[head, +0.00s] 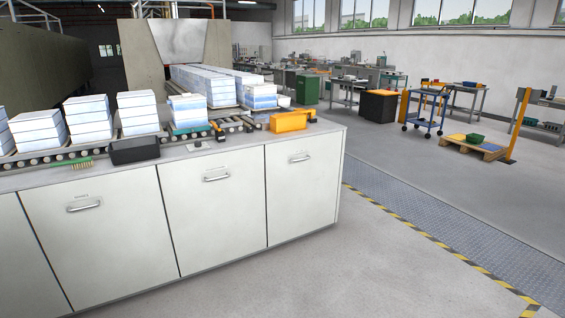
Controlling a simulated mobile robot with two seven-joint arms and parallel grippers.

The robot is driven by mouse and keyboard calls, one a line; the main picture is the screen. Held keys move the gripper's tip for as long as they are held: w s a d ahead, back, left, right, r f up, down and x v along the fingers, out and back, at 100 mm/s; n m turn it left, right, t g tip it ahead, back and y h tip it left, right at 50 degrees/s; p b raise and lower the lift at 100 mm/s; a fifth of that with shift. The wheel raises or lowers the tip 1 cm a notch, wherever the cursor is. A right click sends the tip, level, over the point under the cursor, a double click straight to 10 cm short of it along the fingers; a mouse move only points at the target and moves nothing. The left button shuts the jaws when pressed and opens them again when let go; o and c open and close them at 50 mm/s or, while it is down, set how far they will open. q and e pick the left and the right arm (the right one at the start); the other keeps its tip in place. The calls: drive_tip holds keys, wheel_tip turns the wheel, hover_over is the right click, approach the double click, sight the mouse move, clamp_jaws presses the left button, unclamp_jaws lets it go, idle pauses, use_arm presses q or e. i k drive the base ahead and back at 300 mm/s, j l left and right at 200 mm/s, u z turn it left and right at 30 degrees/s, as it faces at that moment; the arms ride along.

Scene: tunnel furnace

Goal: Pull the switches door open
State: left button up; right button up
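A long pale counter cabinet has several flat doors, all closed flush. The left door (105,245) has a metal bar handle (84,207) with a small dark label above it, too small to read. The middle door (218,215) has a similar handle (216,177). The right door (303,192) has a handle (300,158) near its top. Part of another door (28,260) shows at the far left edge. I cannot tell from lettering which one is the switches door. Neither of my grippers is in view.
On the counter top (235,138) are a black box (134,150), a green brush (78,164) and an orange box (289,121). Stacks of white-blue blocks (138,112) stand on rollers behind. The grey floor (330,275) before the doors is clear.

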sight(302, 174)
drive_tip(key=i+l+z, duration=0.15)
drive_tip(key=i+z, duration=0.15)
drive_tip(key=i, duration=0.25)
drive_tip(key=i+z, duration=0.25)
drive_tip(key=i, duration=0.35)
drive_tip(key=i+u, duration=0.1)
drive_tip(key=i, duration=0.3)
drive_tip(key=i+l+u, duration=0.15)
drive_tip(key=i, duration=0.25)
drive_tip(key=i+l+u, duration=0.1)
drive_tip(key=i, duration=0.35)
drive_tip(key=i+l+u, duration=0.35)
drive_tip(key=i+u, duration=0.15)
drive_tip(key=i+l+u, duration=0.45)
drive_tip(key=i+l, duration=0.2)
